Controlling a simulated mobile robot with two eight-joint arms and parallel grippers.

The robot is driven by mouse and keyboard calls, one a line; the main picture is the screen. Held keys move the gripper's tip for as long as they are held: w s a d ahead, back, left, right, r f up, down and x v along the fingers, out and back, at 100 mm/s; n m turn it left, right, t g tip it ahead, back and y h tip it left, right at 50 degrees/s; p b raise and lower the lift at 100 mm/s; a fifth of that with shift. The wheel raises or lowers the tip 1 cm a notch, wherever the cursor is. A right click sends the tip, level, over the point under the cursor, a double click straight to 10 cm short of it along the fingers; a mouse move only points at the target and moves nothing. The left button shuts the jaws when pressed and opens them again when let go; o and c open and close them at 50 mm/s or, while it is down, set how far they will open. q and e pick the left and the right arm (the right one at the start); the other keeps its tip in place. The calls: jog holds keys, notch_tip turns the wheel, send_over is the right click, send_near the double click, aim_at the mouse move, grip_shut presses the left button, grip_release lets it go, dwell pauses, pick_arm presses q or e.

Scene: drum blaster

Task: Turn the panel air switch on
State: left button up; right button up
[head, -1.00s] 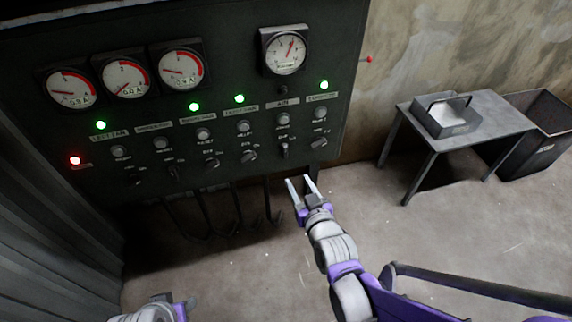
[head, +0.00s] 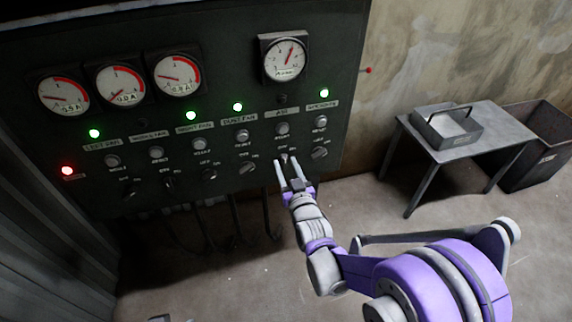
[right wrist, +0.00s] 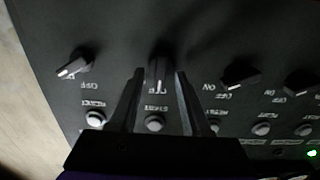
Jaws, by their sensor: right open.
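The air switch is a dark rotary knob (head: 284,158) in the lower row of the panel (head: 225,75), below the label that reads like "AIR". In the right wrist view the knob (right wrist: 158,68) lies between the two fingertips, its white mark pointing down in the picture. My right gripper (head: 289,166) is open, its fingers reaching up to the knob; in the right wrist view the gripper (right wrist: 160,74) has a finger on each side. I cannot tell whether they touch it. The lamp (head: 281,99) above the label is dark. Only a scrap of my left arm shows at the bottom edge.
Neighbouring knobs (head: 319,153) (head: 247,167) sit close on both sides. A grey round button (head: 282,129) is just above the knob. A metal table (head: 478,140) with a tray (head: 446,127) and a dark bin (head: 541,150) stand at the right. The floor between is clear.

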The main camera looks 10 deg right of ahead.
jog(key=shift+w, duration=0.4)
grip_shut()
jog(key=shift+m, duration=0.3)
jog(key=m, duration=0.5)
jog(key=shift+d+f+b, duration=0.1)
jog(key=shift+d+b, duration=0.05)
jog(key=shift+b, duration=0.25)
jog(key=m, duration=0.6)
jog(key=shift+b, duration=0.3)
jog(key=shift+m, duration=0.3)
